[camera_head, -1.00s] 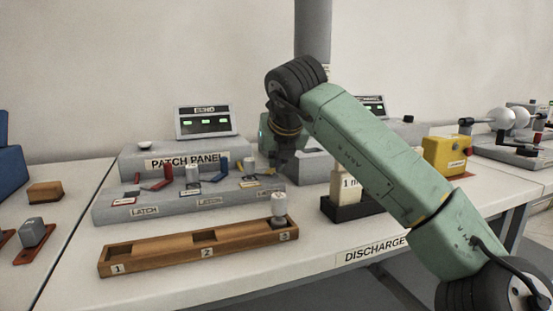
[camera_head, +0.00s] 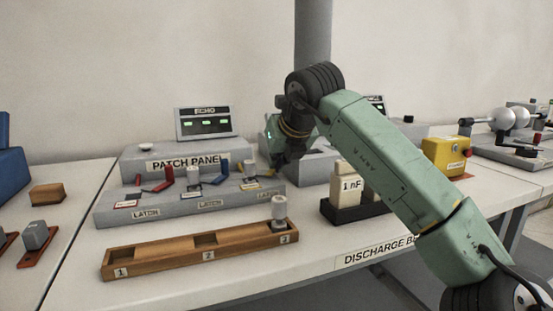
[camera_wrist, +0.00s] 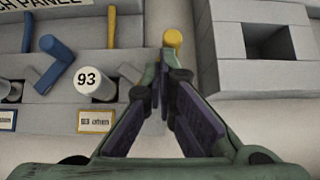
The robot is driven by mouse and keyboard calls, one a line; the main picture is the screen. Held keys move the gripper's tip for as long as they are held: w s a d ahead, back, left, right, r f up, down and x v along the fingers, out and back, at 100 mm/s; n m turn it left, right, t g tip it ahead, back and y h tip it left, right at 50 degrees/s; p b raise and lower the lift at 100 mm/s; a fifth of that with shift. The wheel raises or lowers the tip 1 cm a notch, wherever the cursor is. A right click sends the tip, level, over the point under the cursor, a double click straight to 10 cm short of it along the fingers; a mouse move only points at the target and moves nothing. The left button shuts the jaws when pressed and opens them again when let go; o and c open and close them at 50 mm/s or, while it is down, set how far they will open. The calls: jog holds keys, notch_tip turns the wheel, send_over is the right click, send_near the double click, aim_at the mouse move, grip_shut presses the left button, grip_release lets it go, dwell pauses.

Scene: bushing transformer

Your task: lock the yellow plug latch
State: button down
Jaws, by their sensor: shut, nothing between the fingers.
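The patch panel (camera_head: 170,210) carries several plugs and coloured latches. The yellow latch (camera_head: 248,166) is at its right end. In the wrist view, a narrow yellow bar (camera_wrist: 111,27) stands above the white plug marked 93 (camera_wrist: 95,82), with a yellow-framed label (camera_wrist: 96,121) below. A round yellow knob (camera_wrist: 172,38) shows just beyond my fingertips; whether it belongs to the same latch is unclear. My gripper (camera_wrist: 161,82) is shut and empty, to the right of the plug. In the head view my gripper (camera_head: 278,162) is above the panel's right end, partly hidden by my wrist.
A blue latch (camera_wrist: 55,50) is left of the 93 plug. A grey block with a square opening (camera_wrist: 265,45) is at right. A wooden tray (camera_head: 160,262) lies in front, a white plug (camera_head: 279,208) in slot 3. The 1 nF block (camera_head: 348,185) stands right.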

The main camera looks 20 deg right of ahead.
jog(key=shift+w+n+g+y+p, duration=0.2)
jog(key=shift+n+y+p, duration=0.7)
jog(key=shift+n+p, duration=0.3)
jog(key=shift+w+n+g+y+p, duration=0.2)
jog(key=shift+n+y+p, duration=0.7)
jog(key=shift+n+p, duration=0.3)
dwell(1.9)
jog(key=shift+s, duration=0.1)
dwell(0.9)
jog(key=shift+s+a+b, duration=0.4)
jog(key=shift+s+b, duration=0.15)
jog(key=shift+s, duration=0.05)
jog(key=shift+s, duration=0.1)
